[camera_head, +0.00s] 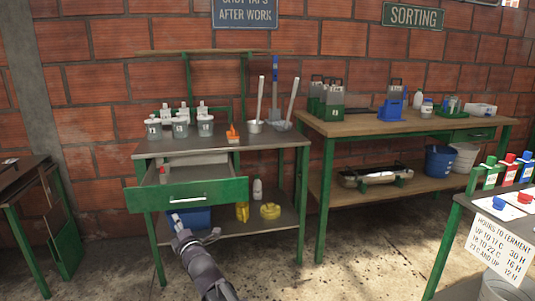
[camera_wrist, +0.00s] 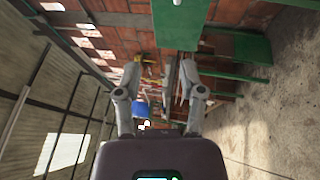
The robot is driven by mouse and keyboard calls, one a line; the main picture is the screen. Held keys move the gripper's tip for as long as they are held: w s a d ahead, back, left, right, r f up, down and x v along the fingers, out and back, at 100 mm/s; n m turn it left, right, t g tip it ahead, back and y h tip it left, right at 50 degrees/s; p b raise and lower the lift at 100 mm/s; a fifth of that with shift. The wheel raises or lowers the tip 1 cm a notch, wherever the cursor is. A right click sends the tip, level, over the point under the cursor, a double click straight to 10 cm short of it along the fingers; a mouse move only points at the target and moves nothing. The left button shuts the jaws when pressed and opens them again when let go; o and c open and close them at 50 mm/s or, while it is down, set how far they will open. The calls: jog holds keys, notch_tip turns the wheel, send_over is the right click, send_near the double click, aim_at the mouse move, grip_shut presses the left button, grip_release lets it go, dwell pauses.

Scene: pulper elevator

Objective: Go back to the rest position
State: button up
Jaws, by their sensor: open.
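My gripper (camera_head: 195,228) is low in front of the left workbench, just below its green drawer (camera_head: 188,194). The drawer is pulled out, with a pale handle on its front. In the wrist view my gripper (camera_wrist: 160,70) has its two fingers spread apart, with nothing held between them. That view is turned on its side, and a green panel (camera_wrist: 180,25) shows just beyond the fingers.
The left bench top (camera_head: 260,140) carries jars, an orange item and pots with handles. Below are a blue bin (camera_head: 189,218) and yellow items. A sorting bench (camera_head: 400,124) stands right, a dark table (camera_head: 25,175) left. A table with colored items (camera_head: 490,208) is near right. Concrete floor lies between.

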jog(key=d+f+m+g+h+p, duration=0.1)
jog(key=d+f+m+g+h, duration=0.35)
jog(key=d, duration=0.95)
jog(key=d+f+m+g+h+p, duration=0.15)
jog(key=d+f+m+h, duration=0.45)
jog(key=d+f+m, duration=0.6)
jog(key=s+d+f+m+g+h, duration=0.25)
jog(key=s+d+m+g, duration=0.6)
jog(key=s+d, duration=0.8)
notch_tip(320, 180, up, 38)
jog(key=s+d+m+g+y+p, duration=0.1)
jog(key=s+d+p, duration=0.1)
jog(key=p, duration=3.6)
jog(key=shift+d+g, duration=0.15)
jog(key=shift+g, duration=0.2)
